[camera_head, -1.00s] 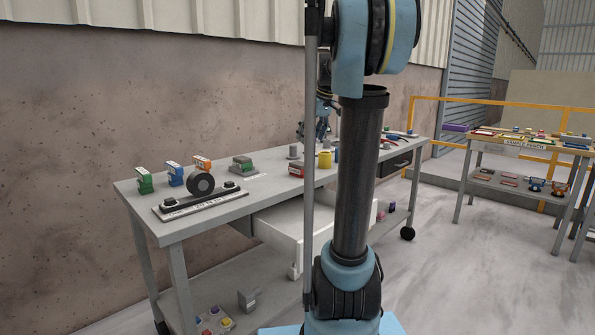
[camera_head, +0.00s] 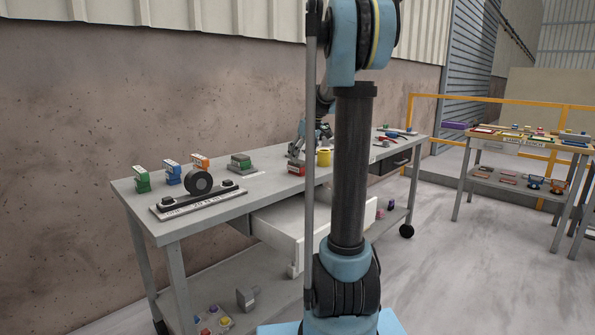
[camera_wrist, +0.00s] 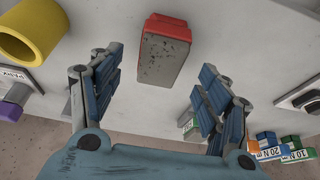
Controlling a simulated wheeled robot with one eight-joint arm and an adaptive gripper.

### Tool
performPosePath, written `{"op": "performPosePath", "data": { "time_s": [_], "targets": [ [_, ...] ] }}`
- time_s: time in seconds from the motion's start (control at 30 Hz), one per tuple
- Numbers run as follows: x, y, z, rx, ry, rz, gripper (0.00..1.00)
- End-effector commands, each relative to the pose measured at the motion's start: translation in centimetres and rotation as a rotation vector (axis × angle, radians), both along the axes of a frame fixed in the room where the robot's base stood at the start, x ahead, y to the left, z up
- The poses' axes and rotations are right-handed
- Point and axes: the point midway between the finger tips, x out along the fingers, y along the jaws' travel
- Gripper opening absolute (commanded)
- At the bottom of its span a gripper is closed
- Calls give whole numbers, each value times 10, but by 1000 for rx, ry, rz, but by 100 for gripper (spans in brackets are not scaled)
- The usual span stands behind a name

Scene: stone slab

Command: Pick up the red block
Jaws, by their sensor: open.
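The red block (camera_head: 297,170) sits on the grey workbench top, near its front edge above the open drawer. In the wrist view the red block (camera_wrist: 168,27) shows red sides and a grey, speckled face turned toward the camera. My gripper (camera_head: 297,157) is close above the block in the head view. In the wrist view my gripper (camera_wrist: 160,62) is open, with one blue-padded finger to each side of the block. Gaps show between the fingers and the block, and nothing is held.
A yellow ring (camera_head: 324,158) stands right of the block; a green-and-grey block (camera_head: 242,164) lies left. Further left are a black roll (camera_head: 199,181) and several small coloured items. The white drawer (camera_head: 290,228) hangs open below the bench top.

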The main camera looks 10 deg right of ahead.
Motion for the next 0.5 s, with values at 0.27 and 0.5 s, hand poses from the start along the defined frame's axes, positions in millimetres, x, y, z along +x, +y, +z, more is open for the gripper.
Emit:
{"op": "performPosePath", "data": {
  "time_s": [0.27, 0.5],
  "targets": [
    [7, 5, -19, 0, 0, 1, 70],
    [16, 11, -47, 1, 1, 0, 70]
  ]
}}
